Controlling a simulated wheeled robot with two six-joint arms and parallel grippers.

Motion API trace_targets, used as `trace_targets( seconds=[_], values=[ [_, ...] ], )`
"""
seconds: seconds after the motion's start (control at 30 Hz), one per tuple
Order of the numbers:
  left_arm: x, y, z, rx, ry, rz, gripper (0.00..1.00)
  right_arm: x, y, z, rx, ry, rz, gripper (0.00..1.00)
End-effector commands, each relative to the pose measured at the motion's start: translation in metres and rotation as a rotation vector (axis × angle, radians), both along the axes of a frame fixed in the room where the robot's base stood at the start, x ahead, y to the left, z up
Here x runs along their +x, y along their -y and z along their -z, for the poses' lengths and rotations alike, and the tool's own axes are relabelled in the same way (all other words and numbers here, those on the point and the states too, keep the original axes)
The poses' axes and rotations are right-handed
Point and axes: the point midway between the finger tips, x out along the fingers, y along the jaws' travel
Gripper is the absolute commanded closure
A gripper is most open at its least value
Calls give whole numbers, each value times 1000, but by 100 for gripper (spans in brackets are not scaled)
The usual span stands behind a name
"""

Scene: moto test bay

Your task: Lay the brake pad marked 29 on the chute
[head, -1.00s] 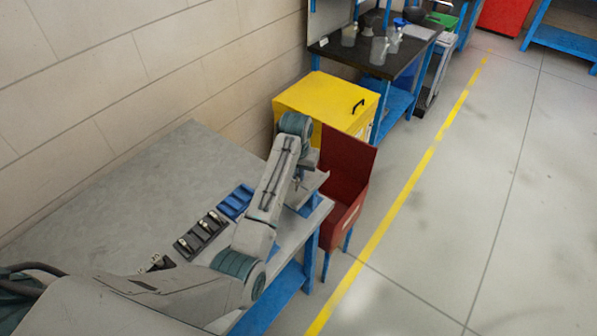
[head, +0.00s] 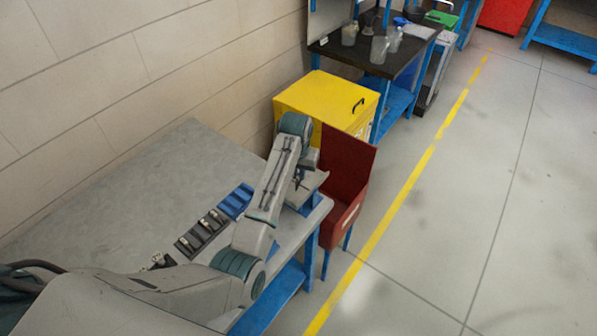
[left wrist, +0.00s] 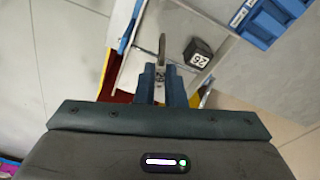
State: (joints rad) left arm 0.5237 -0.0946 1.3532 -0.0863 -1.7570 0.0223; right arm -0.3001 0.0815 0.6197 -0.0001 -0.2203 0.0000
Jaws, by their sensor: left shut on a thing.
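My left gripper (head: 298,183) is at the far end of the grey bench, over a pale plate (head: 316,179) that looks like the chute, by a red bin. In the left wrist view my left gripper (left wrist: 163,73) is shut on a thin, edge-on brake pad (left wrist: 162,47). Beside it is a dark block (left wrist: 199,54) with a white two-digit mark, apparently 29 seen turned; I cannot tell whether it is joined to the held piece. The chute's pale surface (left wrist: 133,72) lies below the fingers. Whether the pad touches it is unclear. My right gripper is out of view.
The bench (head: 130,190) holds a blue tray (head: 236,201) and a dark rack (head: 204,233) with metal pieces. The red bin (head: 346,160) stands at the bench's end, with a yellow cabinet (head: 325,98) behind. The floor to the right is clear.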

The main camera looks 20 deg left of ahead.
Motion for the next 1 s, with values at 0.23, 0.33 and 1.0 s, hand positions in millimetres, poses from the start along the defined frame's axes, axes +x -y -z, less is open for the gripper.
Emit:
trace_targets(
  seconds=[0.23,0.33,1.0],
  values=[
    [0,0,1,0,0,0,100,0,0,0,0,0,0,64],
    [0,0,3,0,1,0,100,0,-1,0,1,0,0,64],
    [0,0,11,0,0,0,100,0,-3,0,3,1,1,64]
  ],
)
